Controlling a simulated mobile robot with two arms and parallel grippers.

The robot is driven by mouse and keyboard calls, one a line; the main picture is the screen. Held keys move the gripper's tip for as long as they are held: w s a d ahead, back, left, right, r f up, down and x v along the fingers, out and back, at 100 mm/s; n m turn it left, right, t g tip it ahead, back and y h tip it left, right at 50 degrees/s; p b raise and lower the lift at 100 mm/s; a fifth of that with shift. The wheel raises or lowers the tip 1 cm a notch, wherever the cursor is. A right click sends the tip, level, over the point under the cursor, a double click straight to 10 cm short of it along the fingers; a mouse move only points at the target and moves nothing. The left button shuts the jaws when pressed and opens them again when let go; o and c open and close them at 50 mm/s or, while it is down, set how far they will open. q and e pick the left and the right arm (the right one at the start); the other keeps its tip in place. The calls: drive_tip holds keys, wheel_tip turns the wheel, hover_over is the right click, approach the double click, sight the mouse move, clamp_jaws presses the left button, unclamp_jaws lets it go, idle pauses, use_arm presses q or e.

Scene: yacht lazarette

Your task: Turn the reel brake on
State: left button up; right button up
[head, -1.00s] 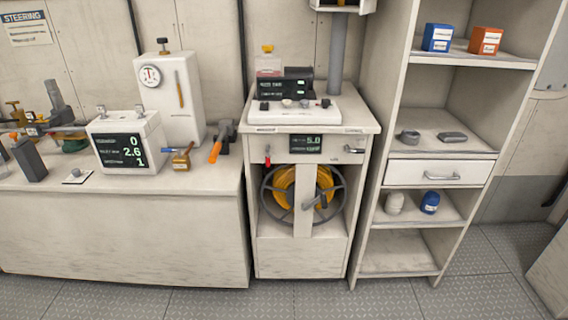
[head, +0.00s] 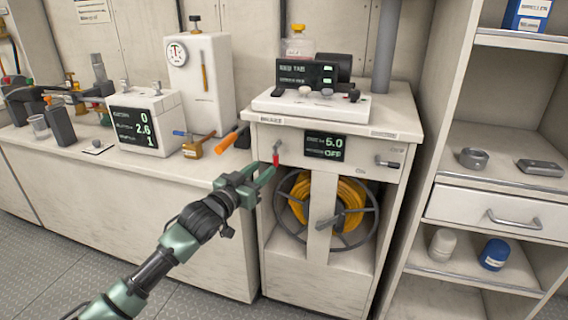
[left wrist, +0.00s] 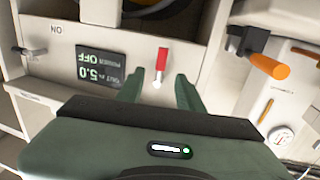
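The reel brake lever (head: 276,157) has a red grip and hangs downward on the upper left front of the reel cabinet (head: 290,258), below a label that seems to read BRAKE. My left gripper (head: 262,176) is in front of the cabinet, close to the lever. In the left wrist view, the red lever (left wrist: 162,60) shows between and just beyond the two spread fingers (left wrist: 158,82), which hold nothing. I cannot tell the exact gap. A display (head: 325,147) beside the lever reads 5.0 and OFF. My right gripper is not in view.
A yellow hose reel (head: 347,198) sits in the cabinet opening below the lever. A second handle (head: 388,163) is at the front right. Shelves (head: 455,178) stand at right.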

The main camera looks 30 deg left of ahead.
sight(274, 159)
use_arm(q)
drive_tip(key=shift+w+a+b, duration=0.2)
drive_tip(key=shift+w+b, duration=0.1)
drive_tip(key=shift+w, duration=3.1)
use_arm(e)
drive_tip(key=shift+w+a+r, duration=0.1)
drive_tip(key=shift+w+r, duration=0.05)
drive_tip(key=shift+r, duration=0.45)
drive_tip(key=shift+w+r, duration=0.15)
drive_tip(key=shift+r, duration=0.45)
use_arm(q)
clamp_jaws()
drive_tip(key=shift+f, duration=0.1)
